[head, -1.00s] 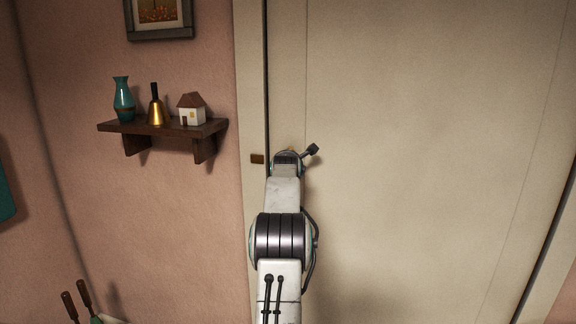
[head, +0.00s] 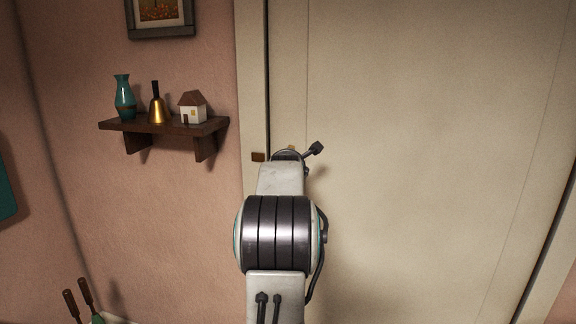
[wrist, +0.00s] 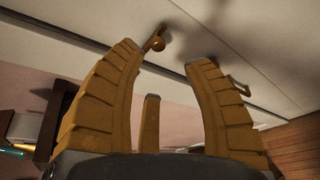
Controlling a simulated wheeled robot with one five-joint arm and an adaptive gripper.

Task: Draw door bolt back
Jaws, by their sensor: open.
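The cream door (head: 420,150) fills the right of the head view. A small brass piece (head: 258,157) sits on the door frame, left of the dark gap. Another brass bit (head: 291,148) shows just above my wrist; my arm hides the rest. In the wrist view, a brass bolt part with a round knob (wrist: 157,43) lies beyond and between the tips of my open gripper (wrist: 167,55), closer to the left fingertip. I cannot tell whether they touch. A thin brass bracket-like piece (wrist: 239,86) shows right of the right finger. My fingers are hidden in the head view.
A dark wall shelf (head: 165,125) left of the door holds a teal vase (head: 124,98), a gold bell (head: 157,107) and a small house (head: 193,107). A framed picture (head: 160,15) hangs above. The door surface right of my arm is clear.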

